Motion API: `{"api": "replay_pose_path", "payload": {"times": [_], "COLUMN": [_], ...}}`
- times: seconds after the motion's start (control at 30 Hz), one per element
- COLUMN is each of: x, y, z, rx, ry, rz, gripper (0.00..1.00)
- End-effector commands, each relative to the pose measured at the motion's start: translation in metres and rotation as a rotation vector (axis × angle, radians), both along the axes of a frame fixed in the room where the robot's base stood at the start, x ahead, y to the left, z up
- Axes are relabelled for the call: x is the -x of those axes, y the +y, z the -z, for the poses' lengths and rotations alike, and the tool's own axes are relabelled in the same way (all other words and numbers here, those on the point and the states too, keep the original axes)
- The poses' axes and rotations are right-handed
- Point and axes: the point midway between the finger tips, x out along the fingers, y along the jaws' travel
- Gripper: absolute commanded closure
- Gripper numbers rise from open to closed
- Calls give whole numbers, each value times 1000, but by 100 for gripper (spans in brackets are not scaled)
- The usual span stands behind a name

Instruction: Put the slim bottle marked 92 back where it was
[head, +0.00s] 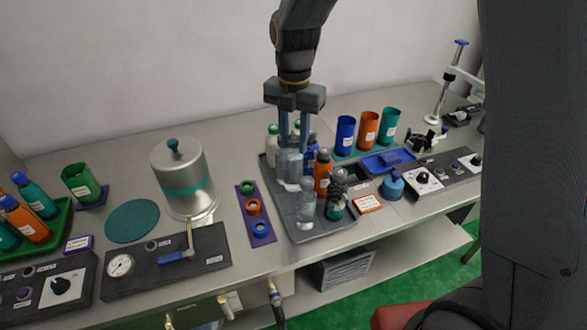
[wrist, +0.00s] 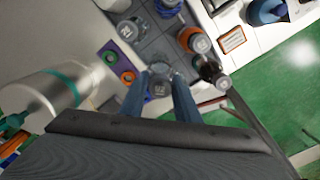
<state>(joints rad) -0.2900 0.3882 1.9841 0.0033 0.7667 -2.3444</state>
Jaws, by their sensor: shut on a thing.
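My gripper (head: 292,140) points down over the dark grey tray (head: 308,228) and is shut on a slim clear grey bottle (head: 290,166). In the wrist view the fingers of my gripper (wrist: 160,82) pinch this bottle (wrist: 160,88), seen end-on from above; its cap mark is too small to read surely. The bottle is upright. Whether its base touches the tray is hidden.
A purple strip with coloured rings (head: 257,222) lies left of the tray. A steel pot (head: 182,180) stands farther left. Blue, orange and teal cups (head: 368,130) stand behind right. A blue-capped jar (head: 393,186) and an orange-edged card (head: 368,204) are right of the tray.

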Motion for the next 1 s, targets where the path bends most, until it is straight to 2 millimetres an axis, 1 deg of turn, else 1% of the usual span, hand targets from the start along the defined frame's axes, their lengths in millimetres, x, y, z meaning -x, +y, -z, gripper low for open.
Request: {"api": "replay_pose_path", "payload": {"times": [0.1,0.27,0.4,0.5,0.6,0.77,0.8,0.87,0.9,1.0], "x": [1,1,2,1,1,1,1,1,1,1], "y": [0,1,1,1,2,2,2,2,2,2], "z": [15,28,48,58,63,63,64,64,64,63], "rx": [1,1,1,0,0,0,0,0,0,1], "ry": [3,3,4,1,0,0,1,1,1,0], "rz": [0,-2,-3,-3,-4,-4,-4,-4,-4,-4], "gripper": [91,91,91,91,91,91,68,58,51,50]}}
